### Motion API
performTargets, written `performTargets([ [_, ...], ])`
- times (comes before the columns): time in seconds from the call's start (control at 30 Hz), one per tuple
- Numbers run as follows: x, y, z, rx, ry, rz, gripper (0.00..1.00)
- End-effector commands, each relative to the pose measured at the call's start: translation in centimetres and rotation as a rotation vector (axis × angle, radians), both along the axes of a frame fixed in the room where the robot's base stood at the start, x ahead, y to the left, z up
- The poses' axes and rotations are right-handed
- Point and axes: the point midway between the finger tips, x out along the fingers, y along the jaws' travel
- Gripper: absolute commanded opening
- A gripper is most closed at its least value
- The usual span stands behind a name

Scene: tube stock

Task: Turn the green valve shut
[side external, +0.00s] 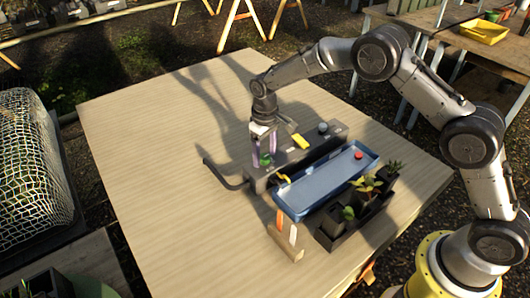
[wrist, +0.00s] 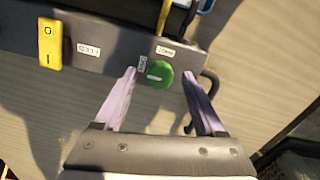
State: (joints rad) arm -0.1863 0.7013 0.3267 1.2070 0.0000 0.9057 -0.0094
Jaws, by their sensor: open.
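The green valve (wrist: 159,74) is a round green knob with a pale mark, on the front of a dark grey box (wrist: 110,40) with small white labels. It also shows in the side external view (side external: 265,161). My gripper (wrist: 158,75) is open in the wrist view, with one pale purple finger on each side of the valve. A gap shows between each finger and the knob. In the side external view my gripper (side external: 263,158) points down at the valve. I cannot tell whether the fingertips are level with the knob.
A yellow block (side external: 301,142) sits on the box, and a black hose (side external: 228,178) curves from its left end. A blue tray (side external: 318,188) with a red item (side external: 358,154) and potted plants (side external: 365,184) stand beside it. The table's left side (side external: 150,160) is clear.

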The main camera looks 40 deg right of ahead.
Motion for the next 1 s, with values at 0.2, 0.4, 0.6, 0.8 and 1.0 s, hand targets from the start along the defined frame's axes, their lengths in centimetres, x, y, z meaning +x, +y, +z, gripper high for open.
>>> performTargets([
  [0.2, -0.02, 0.0, -0.02, 0.0, 0.001, 0.0, 0.66],
  [0.4, -0.02, 0.0, 0.0, 0.0, 0.001, 0.0, 0.3],
  [0.6, -0.01, -0.01, 0.02, 0.0, 0.001, 0.0, 0.0],
  [0.8, -0.01, -0.01, 0.03, 0.0, 0.001, -0.006, 0.0],
  [1.0, -0.01, -0.01, 0.04, 0.0, 0.001, -0.059, 0.0],
])
